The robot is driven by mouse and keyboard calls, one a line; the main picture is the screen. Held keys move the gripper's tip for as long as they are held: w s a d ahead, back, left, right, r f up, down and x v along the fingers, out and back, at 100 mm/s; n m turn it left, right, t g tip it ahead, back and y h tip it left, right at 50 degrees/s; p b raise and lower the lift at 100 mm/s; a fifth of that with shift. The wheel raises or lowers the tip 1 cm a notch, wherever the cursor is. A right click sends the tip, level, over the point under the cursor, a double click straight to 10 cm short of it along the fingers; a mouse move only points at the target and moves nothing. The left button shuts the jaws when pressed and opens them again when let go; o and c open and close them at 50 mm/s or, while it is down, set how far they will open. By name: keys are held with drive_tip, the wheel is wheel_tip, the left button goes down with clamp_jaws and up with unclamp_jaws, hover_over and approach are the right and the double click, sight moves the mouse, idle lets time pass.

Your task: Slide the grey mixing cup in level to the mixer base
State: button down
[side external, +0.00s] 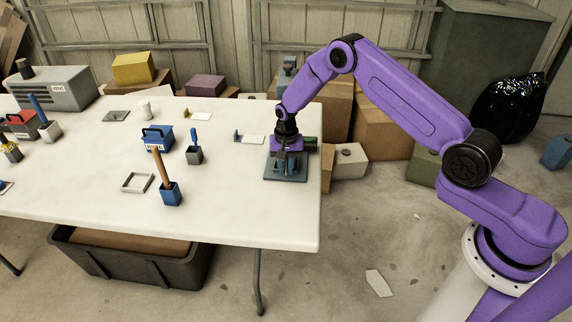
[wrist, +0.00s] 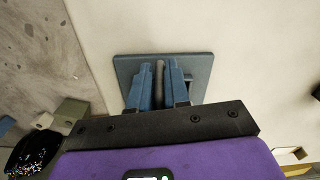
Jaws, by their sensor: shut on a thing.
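The mixer base appears to be the blue-grey square plate (side external: 298,178) near the right end of the table; it also shows in the wrist view (wrist: 203,63). My gripper (side external: 286,158) points down over this plate. In the wrist view my gripper (wrist: 160,80) has its two bluish fingers shut on a narrow grey piece (wrist: 159,72), which I take to be the grey mixing cup. Most of it is hidden by the fingers. I cannot tell whether it touches the plate or how level it is.
A grey pot with a blue handle (side external: 194,155), a blue box (side external: 157,138), a blue pot with a wooden handle (side external: 171,193) and a square frame (side external: 137,183) stand to the left. The table's right edge is close to the plate.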

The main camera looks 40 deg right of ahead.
drive_tip(key=shift+f, duration=0.15)
drive_tip(key=c, duration=0.5)
unclamp_jaws()
drive_tip(key=shift+r, duration=3.45)
